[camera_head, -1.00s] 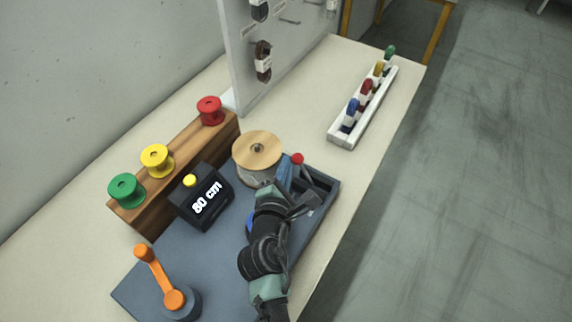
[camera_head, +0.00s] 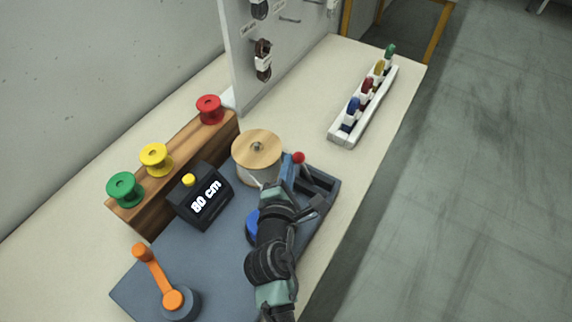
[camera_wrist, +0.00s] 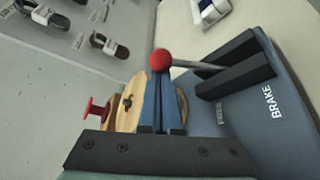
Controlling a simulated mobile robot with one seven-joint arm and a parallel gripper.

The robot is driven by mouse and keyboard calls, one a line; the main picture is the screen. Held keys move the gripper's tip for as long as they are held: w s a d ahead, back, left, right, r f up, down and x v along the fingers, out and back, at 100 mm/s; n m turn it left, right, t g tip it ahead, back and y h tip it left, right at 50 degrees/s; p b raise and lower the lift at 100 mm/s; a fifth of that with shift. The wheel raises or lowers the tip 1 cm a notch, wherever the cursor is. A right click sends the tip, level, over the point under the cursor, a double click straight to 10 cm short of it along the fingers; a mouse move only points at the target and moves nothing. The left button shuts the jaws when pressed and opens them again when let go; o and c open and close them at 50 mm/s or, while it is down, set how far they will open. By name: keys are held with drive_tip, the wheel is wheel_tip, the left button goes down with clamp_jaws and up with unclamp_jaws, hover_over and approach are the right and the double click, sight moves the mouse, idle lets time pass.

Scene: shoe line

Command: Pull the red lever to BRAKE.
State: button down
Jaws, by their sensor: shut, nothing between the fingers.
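The red lever has a red ball knob (camera_head: 299,157) on a thin metal rod, which rises from a slot between dark rails at the far right of the blue-grey base. In the wrist view the knob (camera_wrist: 160,60) is at the tips of my fingers, and the rod leans left, away from the BRAKE label (camera_wrist: 269,102). A second label, apparently FREE (camera_wrist: 221,115), lies nearer my fingers. My gripper (camera_head: 288,166) is shut and empty, its blue fingers together just beside the knob. I cannot tell whether they touch it.
A wooden-topped spool (camera_head: 257,145) stands close left of my gripper. The display box (camera_head: 202,196) reads 80 cm. An orange crank (camera_head: 158,270) is at the front left. A white rack (camera_head: 341,138) with coloured pieces stands at the back right.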

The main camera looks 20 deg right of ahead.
drive_tip(key=shift+s, duration=0.1)
drive_tip(key=shift+s+d+r+m+t+b, duration=0.2)
drive_tip(key=shift+s+d+m+t+b, duration=0.4)
drive_tip(key=shift+m+b, duration=0.45)
drive_tip(key=m+b, duration=0.1)
drive_tip(key=b, duration=0.1)
drive_tip(key=s+d+m+t+b, duration=0.1)
drive_tip(key=b, duration=0.1)
drive_tip(key=shift+s+r, duration=0.15)
drive_tip(key=shift+s, duration=0.1)
drive_tip(key=s+m+b, duration=0.1)
drive_tip(key=b, duration=0.2)
drive_tip(key=s+d+m+t+h+b, duration=0.1)
drive_tip(key=m+b, duration=0.1)
drive_tip(key=b, duration=0.1)
drive_tip(key=s+d+m+t+b, duration=0.1)
drive_tip(key=b, duration=0.2)
drive_tip(key=shift+d+m, duration=0.1)
drive_tip(key=shift+m, duration=0.25)
drive_tip(key=shift+s+d+r+m+h+b, duration=0.2)
drive_tip(key=shift+m+h+b, duration=0.3)
drive_tip(key=shift+b, duration=0.3)
drive_tip(key=shift+s+f, duration=0.1)
